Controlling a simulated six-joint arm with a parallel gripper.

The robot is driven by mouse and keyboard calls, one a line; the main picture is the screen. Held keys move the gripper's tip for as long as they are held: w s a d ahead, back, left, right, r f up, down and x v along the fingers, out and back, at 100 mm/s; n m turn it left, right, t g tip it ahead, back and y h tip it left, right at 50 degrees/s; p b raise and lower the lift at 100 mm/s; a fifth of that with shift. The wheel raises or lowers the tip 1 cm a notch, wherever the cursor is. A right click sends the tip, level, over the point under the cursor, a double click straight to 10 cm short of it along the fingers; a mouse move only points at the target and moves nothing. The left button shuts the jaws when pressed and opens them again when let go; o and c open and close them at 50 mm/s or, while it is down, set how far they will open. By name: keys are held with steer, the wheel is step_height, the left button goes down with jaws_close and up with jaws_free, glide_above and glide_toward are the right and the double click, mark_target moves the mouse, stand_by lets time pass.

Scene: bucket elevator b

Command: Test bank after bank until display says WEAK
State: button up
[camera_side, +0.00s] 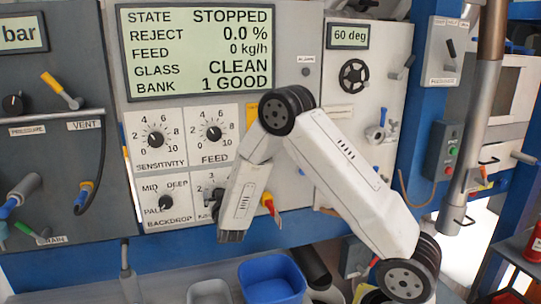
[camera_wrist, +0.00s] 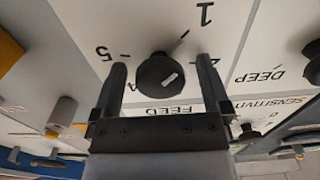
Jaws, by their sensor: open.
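The display (camera_side: 198,52) reads STATE STOPPED, REJECT 0.0 %, FEED 0 kg/h, GLASS CLEAN, BANK 1 GOOD. A dark round selector knob (camera_wrist: 158,76) sits on a white plate numbered around it; 1, 5 and part of a 4 show upside down in the wrist view. My gripper (camera_wrist: 160,60) is open, with one finger on each side of this knob. I cannot tell whether the fingers touch it. In the side view my arm hides much of the knob's plate (camera_side: 199,184) and its label.
The SENSITIVITY dial (camera_side: 156,140), FEED dial (camera_side: 212,134) and BACKDROP knob (camera_side: 165,202) are close by on the same panel. A red-tipped lever (camera_side: 268,203) stands just right of my wrist. Blue and grey bins (camera_side: 272,278) lie below.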

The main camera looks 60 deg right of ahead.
steer(key=shift+c, duration=0.2)
steer(key=c, duration=1.2)
steer(key=shift+c, duration=0.3)
steer(key=shift+m, duration=0.5)
steer(key=m, duration=1)
steer(key=shift+m, duration=0.4)
